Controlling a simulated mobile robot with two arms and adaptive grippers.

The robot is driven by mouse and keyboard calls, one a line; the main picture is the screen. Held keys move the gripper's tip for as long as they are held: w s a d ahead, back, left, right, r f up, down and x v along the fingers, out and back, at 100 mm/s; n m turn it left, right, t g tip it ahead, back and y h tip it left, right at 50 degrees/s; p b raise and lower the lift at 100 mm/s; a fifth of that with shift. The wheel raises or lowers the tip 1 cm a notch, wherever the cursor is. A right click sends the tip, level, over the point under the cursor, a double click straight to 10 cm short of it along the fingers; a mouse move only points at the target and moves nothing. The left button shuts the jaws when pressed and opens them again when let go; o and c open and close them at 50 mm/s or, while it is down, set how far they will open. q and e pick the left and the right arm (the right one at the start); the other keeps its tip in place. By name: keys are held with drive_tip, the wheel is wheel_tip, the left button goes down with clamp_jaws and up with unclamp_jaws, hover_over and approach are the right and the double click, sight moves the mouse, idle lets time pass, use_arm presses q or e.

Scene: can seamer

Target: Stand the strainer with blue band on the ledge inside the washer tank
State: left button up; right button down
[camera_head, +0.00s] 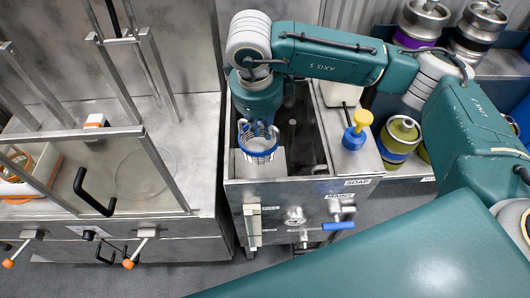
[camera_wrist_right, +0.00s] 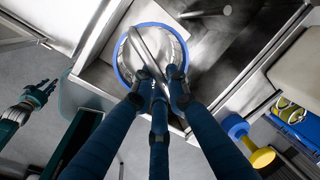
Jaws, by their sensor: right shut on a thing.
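The strainer with blue band (camera_head: 258,147) is at the left front corner of the washer tank (camera_head: 276,194), its open mouth up. In the right wrist view the strainer (camera_wrist_right: 126,60) is a round metal bowl with a blue rim. My right gripper (camera_head: 257,130) comes down from above and is shut on it; its fingers (camera_wrist_right: 160,80) cross the near rim. The pale ledge (camera_head: 275,162) lies directly below and beside the strainer. I cannot tell whether they touch. My left gripper (camera_wrist_right: 44,90) shows small at the left of the wrist view; its jaws are unclear.
A blue and yellow knob (camera_head: 357,132) stands on the tank's right top. Several kegs (camera_head: 402,138) are to the right. A worktop with an upright guard frame and black handle (camera_head: 92,192) is left. The dark tank interior (camera_head: 302,130) right of the strainer looks open.

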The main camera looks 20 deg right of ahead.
sight(264, 147)
wheel_tip(264, 147, down, 6)
drive_tip(key=shift+s+d+r+p, duration=0.1)
drive_tip(key=shift+p, duration=0.3)
drive_tip(key=shift+f, duration=0.95)
wheel_tip(264, 147, down, 3)
drive_tip(key=shift+f+p, duration=0.2)
drive_tip(key=shift+p, duration=0.15)
use_arm(q)
drive_tip(key=shift+s+d+r, duration=0.2)
drive_tip(key=shift+d+r, duration=0.1)
drive_tip(key=shift+r, duration=0.15)
drive_tip(key=shift+s+d+r, duration=0.2)
drive_tip(key=shift+d+r, duration=0.1)
drive_tip(key=shift+r, duration=0.15)
use_arm(e)
drive_tip(key=shift+f, duration=0.2)
drive_tip(key=c, duration=1.7)
unclamp_jaws()
use_arm(q)
drive_tip(key=shift+a+f, duration=0.2)
